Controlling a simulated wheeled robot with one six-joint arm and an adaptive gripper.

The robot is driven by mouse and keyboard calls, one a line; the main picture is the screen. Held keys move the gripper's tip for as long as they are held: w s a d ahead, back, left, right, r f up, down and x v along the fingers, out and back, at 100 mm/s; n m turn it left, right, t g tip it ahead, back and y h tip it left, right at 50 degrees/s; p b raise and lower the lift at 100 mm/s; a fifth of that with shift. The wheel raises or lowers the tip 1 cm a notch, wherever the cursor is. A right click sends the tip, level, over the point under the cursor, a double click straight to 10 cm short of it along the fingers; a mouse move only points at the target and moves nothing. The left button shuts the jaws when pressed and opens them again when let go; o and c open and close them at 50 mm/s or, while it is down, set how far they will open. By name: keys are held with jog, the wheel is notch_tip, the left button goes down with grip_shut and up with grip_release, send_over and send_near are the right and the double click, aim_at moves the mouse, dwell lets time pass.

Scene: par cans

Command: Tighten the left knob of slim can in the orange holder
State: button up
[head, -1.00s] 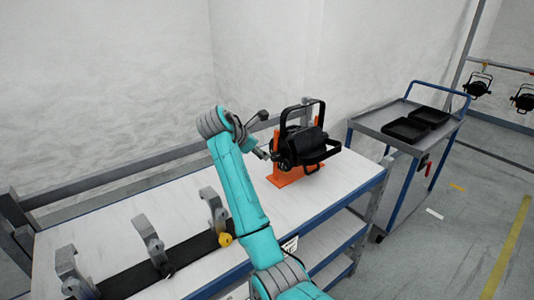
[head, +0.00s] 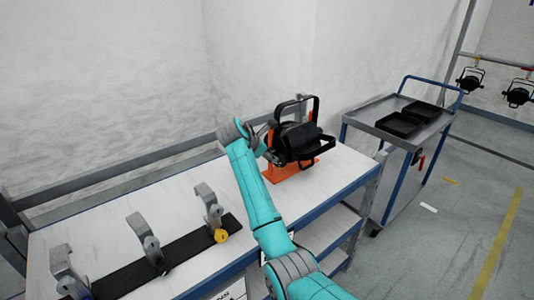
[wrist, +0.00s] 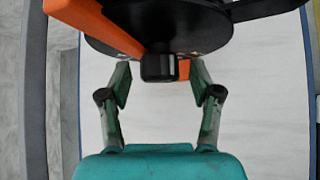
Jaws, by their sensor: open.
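The black slim can (head: 300,140) sits in the orange holder (head: 292,172) at the far right of the workbench. In the wrist view the can's dark round body (wrist: 190,25) and an orange arm of the holder (wrist: 95,22) fill the top. A short black knob (wrist: 158,67) projects from the can's side toward my gripper. My gripper (wrist: 159,75) is open, with one finger on each side of the knob and a visible gap to both. In the head view my arm hides most of the gripper beside the can's left side.
A grey rail runs behind the bench. A trolley (head: 400,115) with black trays stands to the right.

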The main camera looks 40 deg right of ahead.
jog(key=c, duration=1.1)
jog(key=shift+c, duration=0.2)
jog(key=shift+s+f+m+t+h, duration=0.15)
jog(key=shift+m+t+h, duration=0.45)
jog(key=shift+m+t, duration=0.95)
jog(key=shift+s+f+m+t+h, duration=0.15)
jog(key=shift+m+t+h, duration=0.45)
jog(key=shift+m+t, duration=1)
jog(key=shift+s+f+m+t+h, duration=0.15)
jog(key=shift+m+t+h, duration=0.65)
jog(key=shift+t, duration=1.35)
jog(key=shift+w+f+m, duration=0.1)
jog(key=shift+m, duration=0.35)
